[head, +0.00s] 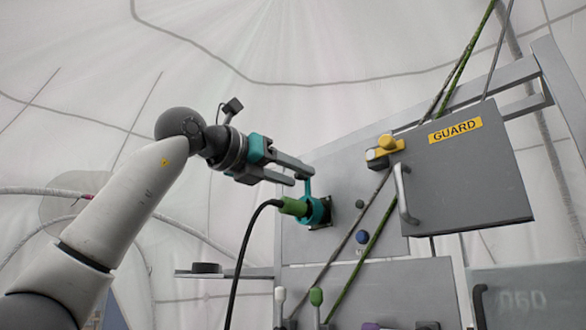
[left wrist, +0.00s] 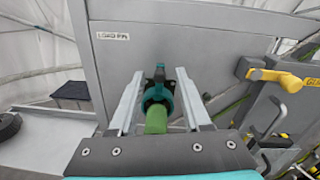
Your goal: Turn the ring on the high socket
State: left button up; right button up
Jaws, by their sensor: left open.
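The high socket is on the grey panel, with a teal ring (head: 319,211) around it and a teal tab standing up from the ring. A green plug (head: 293,206) with a black cable is in the socket. My left gripper (head: 302,174) is open, its fingertips near the ring's upright tab. In the left wrist view the ring (left wrist: 157,93) and green plug (left wrist: 156,121) lie between the two spread fingers (left wrist: 158,98). I cannot tell whether either finger touches the ring. My right gripper is not in view.
A grey door marked GUARD (head: 465,175) with a handle stands right of the socket, beside a yellow latch (head: 388,144). Green and dark ropes (head: 365,235) cross the panel. A small shelf (head: 230,273) holds a dark round thing (head: 206,268). Levers stand below.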

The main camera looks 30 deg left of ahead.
pick_arm(q)
jog(key=shift+w, duration=0.15)
jog(key=shift+c, duration=0.2)
grip_shut()
dwell(0.3)
